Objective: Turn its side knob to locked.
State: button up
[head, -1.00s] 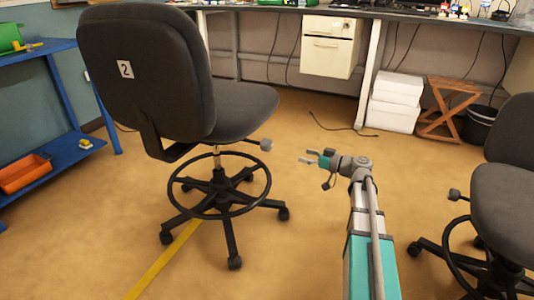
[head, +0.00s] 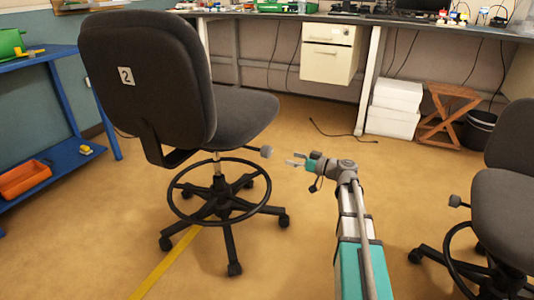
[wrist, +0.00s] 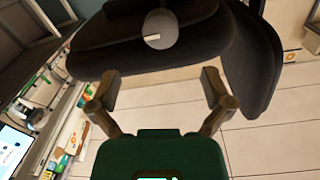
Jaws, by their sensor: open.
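A dark grey swivel chair (head: 150,85) with a "2" label on its backrest stands left of centre in the head view. Its grey side knob (head: 266,152) sticks out to the right from under the seat. In the wrist view the round knob (wrist: 160,29), with a pale mark on its face, lies beyond the fingertips near the top. My gripper (head: 292,160) is just right of the knob in the head view, pointing at it. In the wrist view my gripper (wrist: 162,80) is open and empty, its two fingers apart, and does not touch the knob.
A second chair (head: 503,205) with its own knob (head: 455,200) stands at the right. A blue shelf (head: 62,155) with an orange bin (head: 24,178) is at the left. White boxes (head: 393,107) and a wooden stool (head: 446,115) stand at the back. Floor between the chairs is clear.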

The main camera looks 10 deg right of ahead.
aim_at(271, 153)
jog(key=x, duration=0.9)
jog(key=c, duration=1.1)
jog(key=shift+a, duration=0.25)
jog(key=shift+c, duration=0.2)
jog(key=shift+d, duration=0.15)
